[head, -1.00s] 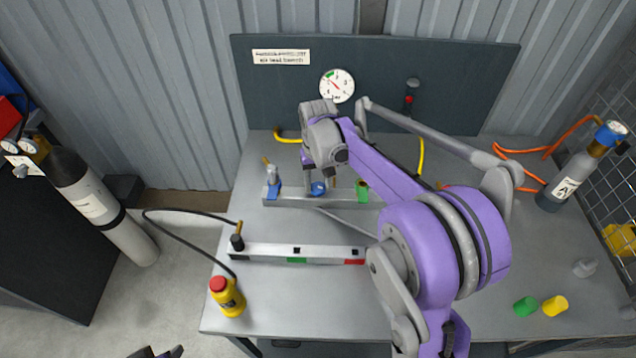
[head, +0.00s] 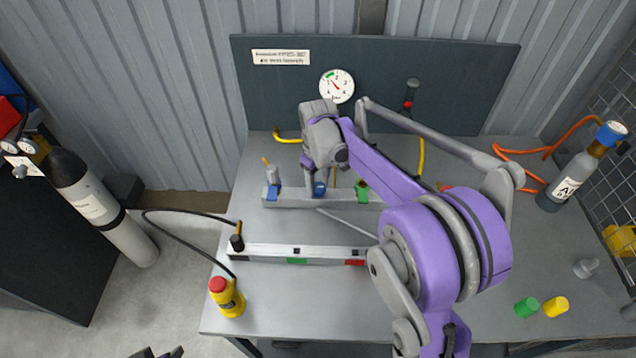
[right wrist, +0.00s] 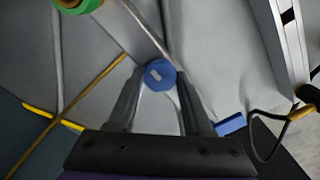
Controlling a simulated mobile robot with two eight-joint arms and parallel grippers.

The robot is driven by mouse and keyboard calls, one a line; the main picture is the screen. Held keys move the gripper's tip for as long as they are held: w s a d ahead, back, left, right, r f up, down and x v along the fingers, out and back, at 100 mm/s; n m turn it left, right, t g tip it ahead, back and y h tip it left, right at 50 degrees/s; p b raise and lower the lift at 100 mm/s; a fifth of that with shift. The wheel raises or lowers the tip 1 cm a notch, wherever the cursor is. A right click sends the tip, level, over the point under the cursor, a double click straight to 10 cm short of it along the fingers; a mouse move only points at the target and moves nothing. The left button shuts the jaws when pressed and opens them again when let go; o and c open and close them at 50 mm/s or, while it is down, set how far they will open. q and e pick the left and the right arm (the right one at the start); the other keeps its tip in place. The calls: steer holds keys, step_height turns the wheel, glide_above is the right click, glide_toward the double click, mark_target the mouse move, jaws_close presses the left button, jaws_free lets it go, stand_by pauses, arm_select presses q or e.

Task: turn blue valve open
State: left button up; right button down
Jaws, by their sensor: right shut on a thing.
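The blue valve knob (head: 319,189) is on a grey rail (head: 300,202) on the bench, partly hidden by my right gripper (head: 316,180). In the right wrist view, the round blue knob (right wrist: 159,74) lies between the tips of my right gripper (right wrist: 158,82), whose dark fingers are shut on it. A pale mark shows on its face. A gauge (head: 337,86) with a red needle hangs on the dark panel behind. Two dark tips, apparently my left gripper (head: 157,352), just show at the bottom edge, cut off.
A blue fitting (head: 273,192) and a green one (head: 362,194) flank the knob on the rail. A metal bar (head: 290,253) lies in front, with a yellow bottle (head: 228,298) at its left. A grey cylinder (head: 573,178) stands at right. The front middle of the bench is clear.

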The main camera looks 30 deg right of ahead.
mark_target(318, 187)
stand_by(0.3)
steer(key=shift+c, duration=1.5)
jaws_free()
steer(key=shift+r, duration=0.1)
step_height(318, 187, up, 11)
steer(key=shift+p, duration=0.4)
steer(key=s+a+f+m+t+p, duration=0.1)
steer(key=s+a+f, duration=0.1)
steer(key=s, duration=0.5)
steer(key=s+a+f+m+t, duration=0.1)
steer(key=s+a+f+t, duration=0.1)
steer(key=s+a, duration=0.3)
steer(key=s+a+f+t+p, duration=0.1)
steer(key=s+a+f+t, duration=0.1)
steer(key=s, duration=0.7)
steer(key=shift+s+a+f+m+p, duration=0.35)
steer(key=shift+a+f, duration=0.2)
steer(key=shift+a, duration=0.2)
